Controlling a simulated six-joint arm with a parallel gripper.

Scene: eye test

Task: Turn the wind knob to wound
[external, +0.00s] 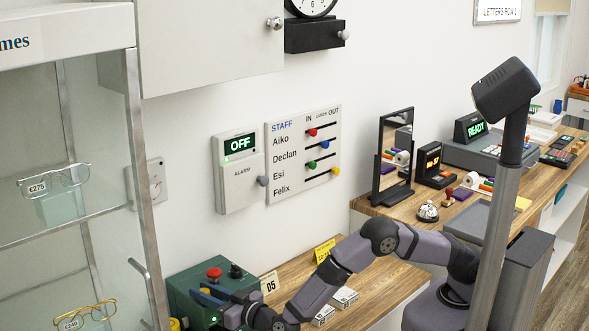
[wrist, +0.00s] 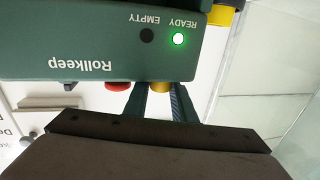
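A green box (external: 187,292) marked "Rollkeep" stands at the wall end of the wooden counter. The wrist view shows the box (wrist: 30,40) upside down, its READY light (wrist: 178,39) lit green and its EMPTY light (wrist: 147,36) dark. A red knob (external: 214,272) and a black knob (external: 235,271) show on its top. My gripper (external: 208,296) is at the box. In the wrist view its fingers (wrist: 160,98) stand apart on either side of a yellow knob (wrist: 160,87). I cannot tell whether they touch it. No label or pointer for "wound" is readable.
A glass display case (external: 60,180) with spectacles stands close on the left. A STAFF slider board (external: 303,155) and an ALARM panel (external: 238,172) showing OFF hang above. Small boxes (external: 345,297) and a yellow sign (external: 324,251) are on the counter near my arm.

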